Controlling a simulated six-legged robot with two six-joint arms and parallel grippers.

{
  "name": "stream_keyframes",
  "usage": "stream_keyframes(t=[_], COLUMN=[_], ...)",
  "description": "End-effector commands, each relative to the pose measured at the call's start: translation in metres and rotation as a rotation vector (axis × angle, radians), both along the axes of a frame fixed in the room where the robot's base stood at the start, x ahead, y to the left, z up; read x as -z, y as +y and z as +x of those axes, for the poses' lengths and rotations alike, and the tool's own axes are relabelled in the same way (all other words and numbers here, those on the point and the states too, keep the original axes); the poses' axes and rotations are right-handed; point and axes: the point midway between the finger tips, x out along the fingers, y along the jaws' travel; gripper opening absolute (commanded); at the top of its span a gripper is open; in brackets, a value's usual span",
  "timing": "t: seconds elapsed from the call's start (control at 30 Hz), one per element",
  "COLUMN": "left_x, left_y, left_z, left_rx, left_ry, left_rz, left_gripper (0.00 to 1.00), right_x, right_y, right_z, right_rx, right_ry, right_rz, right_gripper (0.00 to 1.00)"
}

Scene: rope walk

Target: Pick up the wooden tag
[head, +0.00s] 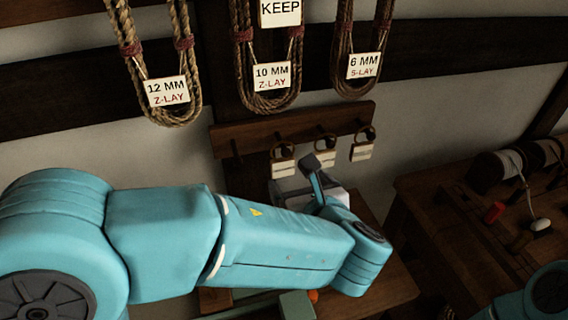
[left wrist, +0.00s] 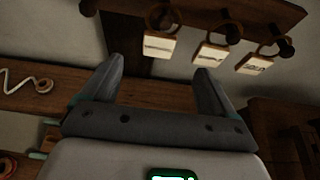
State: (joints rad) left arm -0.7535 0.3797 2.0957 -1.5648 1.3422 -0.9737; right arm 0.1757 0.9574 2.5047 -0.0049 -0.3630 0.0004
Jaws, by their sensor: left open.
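Three small pale tags hang by brown loops from the pegs of a wooden rail: a left tag (head: 283,166), a middle tag (head: 325,158) and a right tag (head: 361,152). In the left wrist view the left tag (left wrist: 159,46), middle tag (left wrist: 210,56) and right tag (left wrist: 254,64) hang beyond the fingertips. I cannot tell which is the wooden tag. My left gripper (head: 315,166) is open and empty, just below the rail; its jaws (left wrist: 159,66) point at the left tag, apart from it. My right gripper is out of view.
The peg rail (head: 290,130) is fixed to the wall. Rope coils (head: 167,92) with labels hang above it. A wooden bench (head: 380,285) lies below my left arm. A darker workbench (head: 450,215) with spools (head: 497,168) stands at the right.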

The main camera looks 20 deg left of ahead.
Motion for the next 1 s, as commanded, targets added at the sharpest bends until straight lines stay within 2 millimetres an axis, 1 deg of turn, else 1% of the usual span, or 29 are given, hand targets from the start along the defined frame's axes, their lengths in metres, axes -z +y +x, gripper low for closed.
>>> stream_keyframes(t=[0.03,0.2,0.47,0.7,0.8,1.0], left_x=[0.005,0.018,0.027,0.043,0.045,0.046], left_y=[0.008,0.025,0.036,0.056,0.059,0.059], left_z=[0.009,0.035,0.055,0.084,0.09,0.091], left_rx=[-0.006,-0.003,-0.001,-0.003,0.0,0.001], left_ry=[0.003,0.001,0.001,0.001,0.0,-0.001], left_rz=[0.001,0.0,-0.001,0.0,-0.001,-0.001], left_gripper=[0.88,0.88,0.88,0.88,0.88,0.88], right_x=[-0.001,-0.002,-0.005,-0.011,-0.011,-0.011], right_y=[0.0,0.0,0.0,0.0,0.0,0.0], right_z=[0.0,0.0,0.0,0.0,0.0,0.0], right_rx=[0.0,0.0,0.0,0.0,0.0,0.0], right_ry=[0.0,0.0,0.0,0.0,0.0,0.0], right_rz=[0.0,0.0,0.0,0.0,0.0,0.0], right_gripper=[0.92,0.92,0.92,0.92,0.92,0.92])
